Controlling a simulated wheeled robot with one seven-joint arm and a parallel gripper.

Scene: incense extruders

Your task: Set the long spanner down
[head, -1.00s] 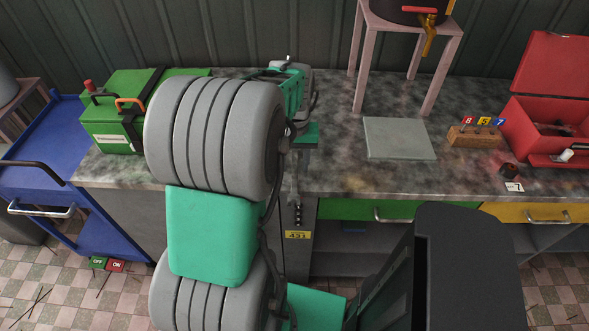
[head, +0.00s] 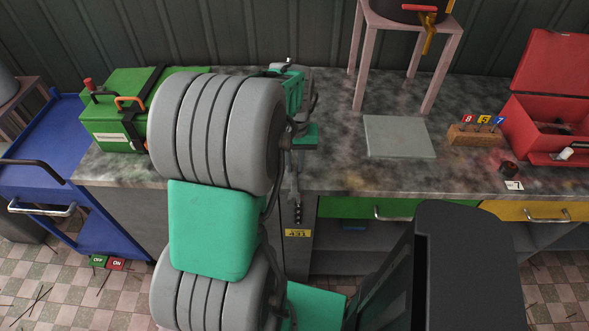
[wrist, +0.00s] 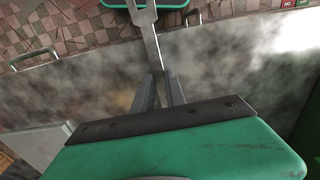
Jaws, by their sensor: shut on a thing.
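My gripper (wrist: 160,80) is shut on the long spanner (wrist: 152,45), a grey metal bar, in the wrist view. The spanner reaches from between the fingertips past the bench's front edge, and its wider end (wrist: 142,15) shows over the floor. In the head view my arm hides much of the gripper. A thin grey length, seemingly the spanner (head: 295,178), shows below it near the front edge. I cannot tell whether the spanner touches the mottled grey bench top (head: 345,172).
A green box (head: 112,125) stands at the left. A grey plate (head: 399,137), a wooden block with numbered flags (head: 474,136) and an open red toolbox (head: 535,125) are at the right. A pink stand (head: 438,70) is behind. Bench top between arm and plate is clear.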

